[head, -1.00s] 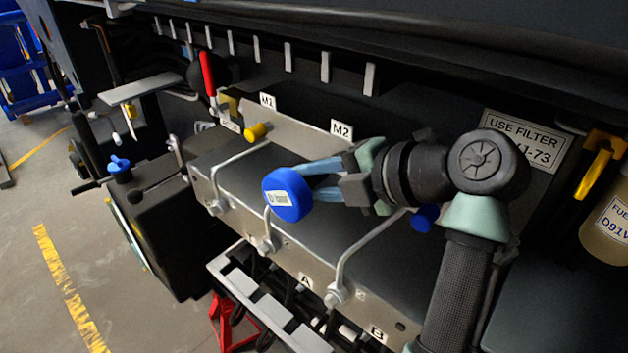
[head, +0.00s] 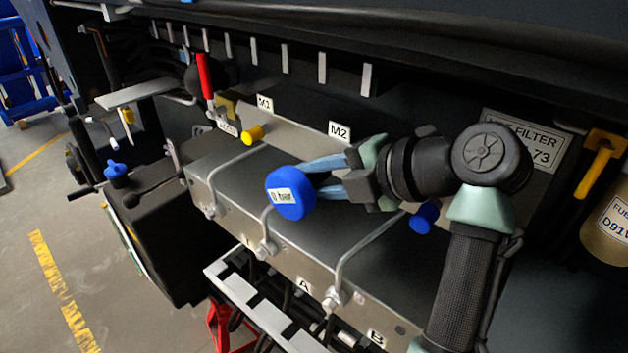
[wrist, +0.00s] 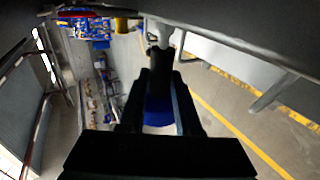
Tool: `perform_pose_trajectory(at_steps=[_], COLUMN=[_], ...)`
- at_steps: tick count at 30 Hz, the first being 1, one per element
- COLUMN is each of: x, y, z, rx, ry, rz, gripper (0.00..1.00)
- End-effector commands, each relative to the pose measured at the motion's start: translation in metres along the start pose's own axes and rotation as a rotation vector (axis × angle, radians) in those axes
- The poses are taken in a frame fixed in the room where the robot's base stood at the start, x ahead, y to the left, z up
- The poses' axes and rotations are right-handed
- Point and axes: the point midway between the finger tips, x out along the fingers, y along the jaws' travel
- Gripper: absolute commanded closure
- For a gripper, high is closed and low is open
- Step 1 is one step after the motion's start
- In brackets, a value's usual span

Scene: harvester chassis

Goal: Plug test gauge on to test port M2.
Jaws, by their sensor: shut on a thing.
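The test gauge (head: 291,192) is a round blue body with a small white display that reads like "0 bar". My gripper (head: 318,178) is shut on it and holds it above the grey manifold block (head: 240,202). In the wrist view the blue gauge (wrist: 158,112) sits between the two fingers of my gripper (wrist: 158,98). The M2 label (head: 339,131) is on the back plate, above and right of the gauge. The port M2 itself cannot be made out; my gripper and arm cover the area under the label.
A yellow cap (head: 252,134) sits near the M1 label (head: 265,103). A blue knob-like part (head: 424,217) shows under my wrist. Bent metal pipes (head: 358,248) cross the block. A red-handled lever (head: 205,76) stands at the back left. A yellow-handled container (head: 606,222) is at right.

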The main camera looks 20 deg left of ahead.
Motion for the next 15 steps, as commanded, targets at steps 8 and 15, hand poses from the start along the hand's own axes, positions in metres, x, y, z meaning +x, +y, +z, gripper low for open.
perform_pose_trajectory(at_steps=[8, 15], x=[-0.001, -0.001], y=[0.001, 0.001], z=[0.006, 0.012], rx=[0.0, -0.001], ry=[-0.001, -0.002], rz=[0.002, 0.002], gripper=[1.0, 1.0])
